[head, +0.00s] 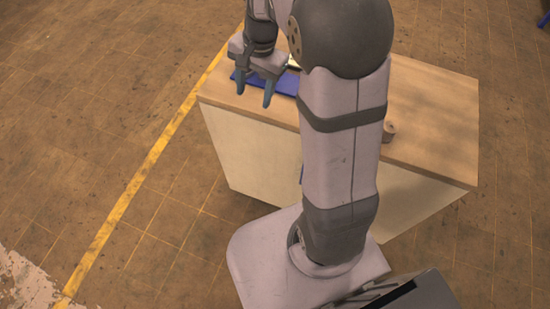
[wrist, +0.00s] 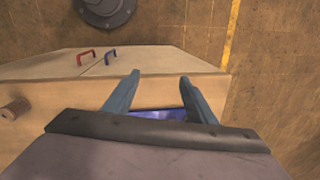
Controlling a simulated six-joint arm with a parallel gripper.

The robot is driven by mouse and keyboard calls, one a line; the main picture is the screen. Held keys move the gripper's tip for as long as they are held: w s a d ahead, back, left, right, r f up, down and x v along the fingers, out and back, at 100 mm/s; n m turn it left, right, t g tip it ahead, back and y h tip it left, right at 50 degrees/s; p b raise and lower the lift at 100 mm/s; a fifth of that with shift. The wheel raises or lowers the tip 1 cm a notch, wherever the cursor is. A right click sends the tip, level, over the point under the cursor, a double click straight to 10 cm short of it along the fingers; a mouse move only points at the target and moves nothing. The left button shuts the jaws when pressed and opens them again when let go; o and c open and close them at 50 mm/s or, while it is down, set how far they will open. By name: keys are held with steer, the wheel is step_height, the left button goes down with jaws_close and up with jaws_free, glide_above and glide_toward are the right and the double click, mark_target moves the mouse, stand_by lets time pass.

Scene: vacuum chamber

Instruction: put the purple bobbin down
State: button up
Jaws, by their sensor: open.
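I cannot make out a purple bobbin in either view. My gripper (head: 254,90) is open at the left end of the wooden cabinet top, with its fingers pointing down. In the wrist view its two fingers (wrist: 160,80) are spread, with nothing seen between their tips. A flat blue piece (head: 285,83) lies on the cabinet top beside the fingers, partly hidden by my arm. A strip of it shows bluish-purple behind the fingers in the wrist view (wrist: 158,115). The gripper body hides what lies below it there.
The cabinet front carries a red handle (wrist: 85,57) and a blue handle (wrist: 111,55). The right part of the top is clear. A yellow line (head: 150,160) runs along the floor.

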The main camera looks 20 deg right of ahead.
steer(key=s+a+f+n, duration=0.1)
steer(key=s+f+n, duration=0.1)
steer(key=s+n, duration=0.3)
steer(key=s+a+f+n+h, duration=0.1)
steer(key=s+f+n, duration=0.2)
steer(key=s, duration=0.9)
steer(key=n, duration=0.2)
steer(key=shift+s+n+g, duration=0.3)
steer(key=shift+s+g, duration=0.1)
steer(key=shift+c, duration=0.2)
